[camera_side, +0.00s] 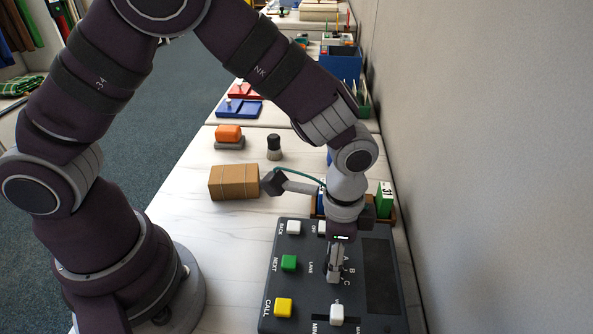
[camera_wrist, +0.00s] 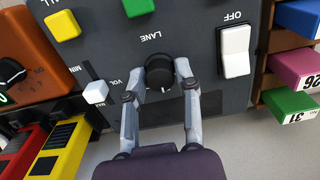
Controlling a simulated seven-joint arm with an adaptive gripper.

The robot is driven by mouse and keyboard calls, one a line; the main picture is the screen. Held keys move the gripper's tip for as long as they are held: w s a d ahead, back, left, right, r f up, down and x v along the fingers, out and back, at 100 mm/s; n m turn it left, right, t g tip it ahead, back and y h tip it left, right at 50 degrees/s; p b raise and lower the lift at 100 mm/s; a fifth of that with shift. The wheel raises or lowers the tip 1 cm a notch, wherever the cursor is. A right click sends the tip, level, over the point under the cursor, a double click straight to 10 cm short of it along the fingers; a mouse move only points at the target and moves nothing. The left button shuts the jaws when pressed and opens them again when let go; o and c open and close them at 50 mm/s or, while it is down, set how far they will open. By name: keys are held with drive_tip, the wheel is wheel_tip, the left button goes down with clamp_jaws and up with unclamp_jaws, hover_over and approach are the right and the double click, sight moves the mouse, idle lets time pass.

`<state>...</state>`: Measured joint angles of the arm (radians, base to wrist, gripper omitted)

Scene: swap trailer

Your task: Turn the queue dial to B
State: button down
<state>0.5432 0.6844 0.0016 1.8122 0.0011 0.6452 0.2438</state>
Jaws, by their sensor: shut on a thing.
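The queue dial is a round black knob (camera_wrist: 159,72) beside the word LANE on a dark grey console (camera_wrist: 95,30). A white mark on the knob points toward the bottom of the wrist view, toward my palm. My gripper (camera_wrist: 160,86) has a finger on each side of the knob and is shut on it. In the side view my gripper (camera_side: 333,279) points down at the console (camera_side: 290,256) and hides the knob. The letters A, B and C show there just right of the fingers. Which letter the mark faces I cannot tell.
The console also carries a green button (camera_side: 288,263), a yellow button (camera_side: 283,308), a white slider cap (camera_side: 337,314) and a white OFF switch (camera_wrist: 235,50). A brown parcel (camera_side: 233,182) lies behind it. A grey wall (camera_side: 470,170) stands close on the right.

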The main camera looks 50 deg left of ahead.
drive_tip(key=c, duration=0.8)
unclamp_jaws()
wheel_tip(320, 180, up, 12)
drive_tip(key=s+a+r+n+t, duration=0.2)
drive_tip(key=s+a+n, duration=0.1)
drive_tip(key=a, duration=0.4)
drive_tip(key=s+a+r+n+t, duration=0.3)
drive_tip(key=a+n, duration=0.3)
drive_tip(key=a, duration=0.1)
drive_tip(key=shift+s+t, duration=0.3)
